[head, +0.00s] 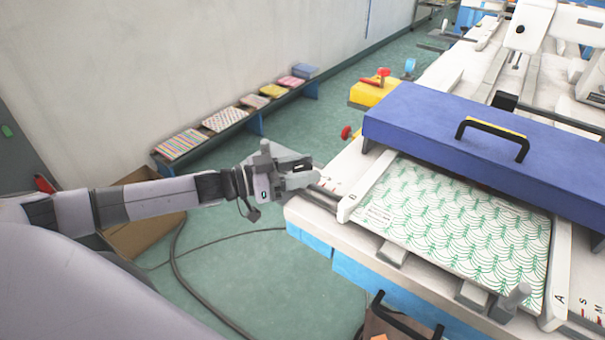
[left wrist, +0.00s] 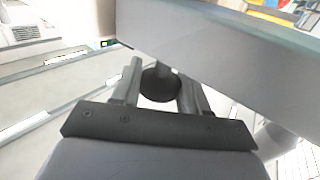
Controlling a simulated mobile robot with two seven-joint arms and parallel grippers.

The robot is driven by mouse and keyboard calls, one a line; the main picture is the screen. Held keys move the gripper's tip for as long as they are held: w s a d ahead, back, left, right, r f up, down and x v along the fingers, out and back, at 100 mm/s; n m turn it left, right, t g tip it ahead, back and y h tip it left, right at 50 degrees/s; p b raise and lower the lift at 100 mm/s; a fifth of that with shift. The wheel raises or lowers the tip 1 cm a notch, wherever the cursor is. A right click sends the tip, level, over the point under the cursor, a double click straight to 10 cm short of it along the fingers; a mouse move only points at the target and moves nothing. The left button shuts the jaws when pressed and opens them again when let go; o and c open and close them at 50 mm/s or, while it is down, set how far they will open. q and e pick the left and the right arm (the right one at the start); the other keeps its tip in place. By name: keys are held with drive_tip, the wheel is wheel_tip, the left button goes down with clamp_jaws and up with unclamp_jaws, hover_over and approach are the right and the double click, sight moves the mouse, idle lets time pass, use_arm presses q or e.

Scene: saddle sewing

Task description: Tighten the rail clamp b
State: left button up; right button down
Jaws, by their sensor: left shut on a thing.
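My left gripper (head: 312,178) reaches in from the left to the near left corner of the white machine bed, beside the left rail (head: 350,203). In the left wrist view its two fingers (left wrist: 160,92) are shut on a dark round knob (left wrist: 160,80), which I take to be rail clamp b; the gripper hides it in the head view. The right rail (head: 556,285), marked A, has a grey upright clamp handle (head: 515,298) near its front end. A green-patterned fabric panel (head: 460,225) lies between the rails. My right gripper is not in view.
A blue cover (head: 430,125) with a black and yellow handle (head: 490,135) spans the bed behind the panel. A low bench (head: 235,125) with several fabric stacks stands along the wall. A cable (head: 180,265) and a cardboard box (head: 140,225) lie on the green floor.

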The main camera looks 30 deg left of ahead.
use_arm(q)
drive_tip(key=shift+m+g+h+b, duration=0.4)
drive_tip(key=shift+m+g+h, duration=0.7)
drive_tip(key=shift+g, duration=0.2)
drive_tip(key=shift+m+g, duration=0.3)
drive_tip(key=o, duration=1)
drive_tip(key=b+v, duration=0.1)
drive_tip(key=v, duration=0.5)
drive_tip(key=shift+a+f, duration=0.1)
drive_tip(key=shift+a, duration=0.05)
drive_tip(key=shift+s+a, duration=0.25)
drive_tip(key=shift+a, duration=0.1)
